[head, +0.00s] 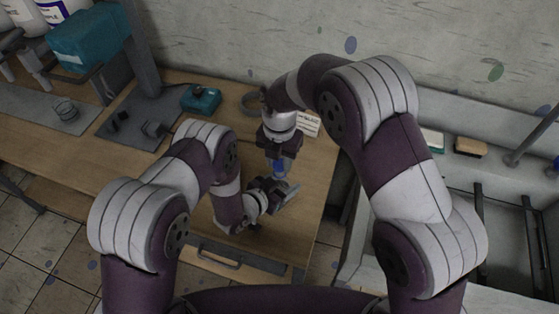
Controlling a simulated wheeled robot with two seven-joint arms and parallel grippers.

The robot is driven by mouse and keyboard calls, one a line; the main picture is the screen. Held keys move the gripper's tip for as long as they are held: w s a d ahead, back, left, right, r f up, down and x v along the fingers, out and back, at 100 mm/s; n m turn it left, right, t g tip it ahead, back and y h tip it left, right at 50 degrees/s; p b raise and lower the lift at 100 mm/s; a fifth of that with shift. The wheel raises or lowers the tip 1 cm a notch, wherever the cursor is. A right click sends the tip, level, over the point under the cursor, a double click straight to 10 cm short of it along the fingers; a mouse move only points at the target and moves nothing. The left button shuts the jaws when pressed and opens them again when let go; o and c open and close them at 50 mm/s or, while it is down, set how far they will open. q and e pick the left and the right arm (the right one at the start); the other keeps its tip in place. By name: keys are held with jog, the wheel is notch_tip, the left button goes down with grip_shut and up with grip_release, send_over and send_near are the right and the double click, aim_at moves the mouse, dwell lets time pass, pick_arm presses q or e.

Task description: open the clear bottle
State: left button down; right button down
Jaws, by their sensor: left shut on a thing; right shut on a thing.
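The clear bottle (279,168) is small and mostly hidden between my two grippers above the right part of the wooden table. A blue part of it shows; its clear body is hard to make out. My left gripper (281,191) reaches in from the left, low down, and is shut on the bottle's lower part. My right gripper (279,152) points down from above and is shut on the bottle's top end. I cannot make out the cap, or whether it is apart from the bottle.
The wooden table (318,200) has a drawer handle (230,257) at its front. A teal box (201,99), a grey ring (251,103) and a white card (308,123) lie toward the back. A printing machine (88,38) stands at left. A brush (470,147) lies on the right ledge.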

aim_at(280, 164)
jog(key=shift+r, duration=0.25)
jog(key=shift+r, duration=2)
pick_arm(q)
jog(key=shift+c, duration=0.8)
grip_release()
